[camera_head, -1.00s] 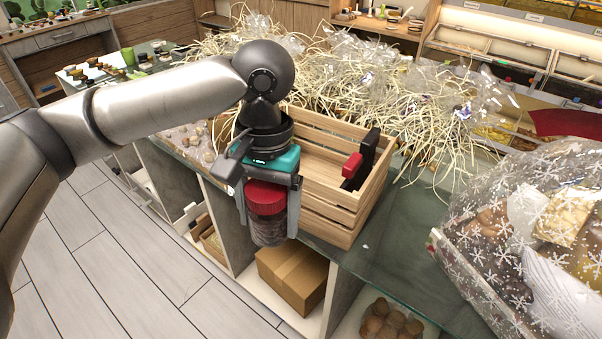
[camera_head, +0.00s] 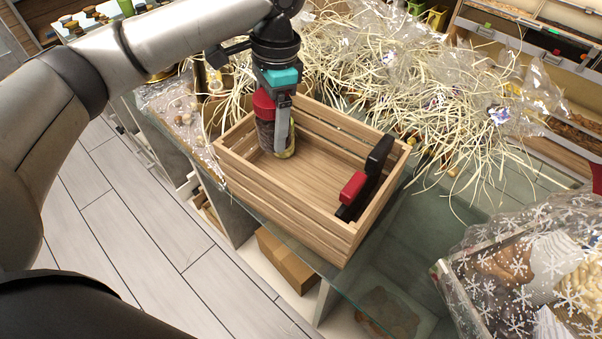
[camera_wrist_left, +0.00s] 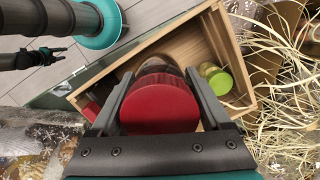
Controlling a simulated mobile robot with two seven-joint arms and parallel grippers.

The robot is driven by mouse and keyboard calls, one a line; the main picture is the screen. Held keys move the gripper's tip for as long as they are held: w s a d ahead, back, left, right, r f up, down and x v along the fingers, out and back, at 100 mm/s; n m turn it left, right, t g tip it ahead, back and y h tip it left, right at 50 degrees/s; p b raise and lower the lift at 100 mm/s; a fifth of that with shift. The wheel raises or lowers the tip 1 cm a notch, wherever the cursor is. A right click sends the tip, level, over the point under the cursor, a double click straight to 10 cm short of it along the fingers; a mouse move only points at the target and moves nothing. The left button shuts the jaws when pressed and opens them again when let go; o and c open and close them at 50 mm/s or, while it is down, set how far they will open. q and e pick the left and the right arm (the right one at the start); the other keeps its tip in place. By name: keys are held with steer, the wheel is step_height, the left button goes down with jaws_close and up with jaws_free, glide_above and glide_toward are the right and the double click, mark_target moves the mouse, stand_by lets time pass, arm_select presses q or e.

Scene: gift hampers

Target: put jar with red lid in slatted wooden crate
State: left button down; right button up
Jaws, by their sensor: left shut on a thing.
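The jar with the red lid (camera_head: 264,104) is upright in my left gripper (camera_head: 282,133); its clear body shows dark contents. My left gripper is shut on it. The jar is over the far left corner of the slatted wooden crate (camera_head: 290,212), its lower part below the rim line in the head view. I cannot tell whether it touches the floor. In the left wrist view the red lid (camera_wrist_left: 160,105) sits between the fingers, above the crate (camera_wrist_left: 190,47).
A small jar with a lime-green lid (camera_wrist_left: 221,83) is in the crate, beside the held jar. A black thing with a red part (camera_head: 353,187) is at the crate's right end. Shredded straw and clear wrap (camera_head: 400,85) lie behind. A wrapped hamper (camera_head: 535,270) is at right.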

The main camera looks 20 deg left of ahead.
arm_select(q)
steer(key=shift+w+a+m+t+p, duration=0.6)
steer(key=shift+w+a+m+p, duration=1.55)
steer(key=shift+a+m, duration=2.4)
steer(key=shift+m, duration=0.55)
steer(key=f+b, duration=0.1)
steer(key=f, duration=0.8)
steer(key=d+f+b, duration=0.1)
steer(key=f, duration=0.4)
steer(key=shift+w+d+f+b, duration=0.1)
steer(key=shift+w+f+b, duration=0.15)
steer(key=shift+f+b, duration=0.5)
steer(key=shift+f, duration=1.7)
steer(key=shift+f, duration=0.2)
jaws_free()
step_height(320, 180, up, 12)
steer(key=d+p, duration=0.1)
steer(key=p, duration=0.1)
steer(key=shift+d+r, duration=0.15)
steer(key=shift+d, duration=0.05)
